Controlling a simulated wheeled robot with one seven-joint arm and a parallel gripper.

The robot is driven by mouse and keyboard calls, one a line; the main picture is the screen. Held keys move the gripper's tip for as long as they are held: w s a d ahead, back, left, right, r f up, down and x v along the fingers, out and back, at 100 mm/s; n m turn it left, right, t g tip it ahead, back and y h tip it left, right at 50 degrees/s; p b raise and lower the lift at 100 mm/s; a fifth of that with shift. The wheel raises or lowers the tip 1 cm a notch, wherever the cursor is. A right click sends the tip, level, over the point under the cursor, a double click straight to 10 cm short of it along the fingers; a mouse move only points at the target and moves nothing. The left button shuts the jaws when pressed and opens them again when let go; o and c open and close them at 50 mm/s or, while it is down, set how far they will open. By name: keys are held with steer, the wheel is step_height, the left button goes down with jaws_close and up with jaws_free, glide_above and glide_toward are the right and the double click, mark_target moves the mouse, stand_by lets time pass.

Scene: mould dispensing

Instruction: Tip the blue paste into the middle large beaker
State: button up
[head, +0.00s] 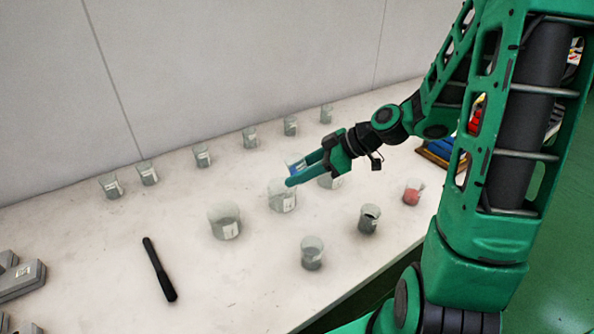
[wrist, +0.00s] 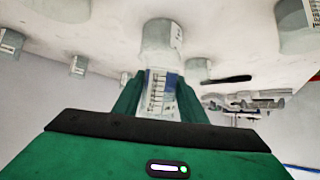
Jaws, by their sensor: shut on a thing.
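My gripper (head: 296,172) is shut on a small clear beaker (head: 293,159) with blue paste (head: 298,168) in it. In the wrist view the held beaker (wrist: 157,92), with its printed scale, sits between the two green fingers (wrist: 158,100). The middle large beaker (head: 282,199) stands upright on the table, just below and in front of the held beaker in the head view. A large beaker (wrist: 160,38) also shows just beyond the held one in the wrist view. How far the held beaker tilts is hard to tell, and I see no paste falling.
Large beakers stand left (head: 224,224) and right (head: 330,181) of the middle one. Nearer are small beakers with grey (head: 312,256), dark (head: 369,220) and red (head: 412,194) contents. Several small beakers line the back. A black stick (head: 160,270) lies at the left.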

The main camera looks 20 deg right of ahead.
mark_target(293, 156)
steer(key=shift+d+r+g+h, duration=0.1)
steer(key=shift+r+g+h, duration=0.05)
steer(key=shift+g+h, duration=0.5)
steer(key=g+h, duration=0.1)
steer(key=h, duration=0.1)
steer(key=g+h, duration=0.2)
steer(key=shift+s+f, duration=0.1)
steer(key=shift+f, duration=0.3)
steer(key=g+h, duration=0.2)
steer(key=h, duration=0.1)
steer(key=g+h, duration=0.1)
steer(key=shift+w+a+f+h, duration=0.2)
steer(key=shift+a+f+h, duration=0.05)
steer(key=shift+a+f, duration=0.1)
steer(key=shift+w+a+r+m+g+h, duration=0.2)
steer(key=shift+r+g+h, duration=0.15)
steer(key=shift+g+h, duration=0.45)
steer(key=shift+w+a+r+m+g+h, duration=0.15)
steer(key=shift+r+g+h, duration=0.2)
steer(key=shift+g+h, duration=0.4)
steer(key=shift+r, duration=0.1)
steer(key=shift+r, duration=0.15)
stand_by(3.4)
steer(key=shift+r, duration=1.9)
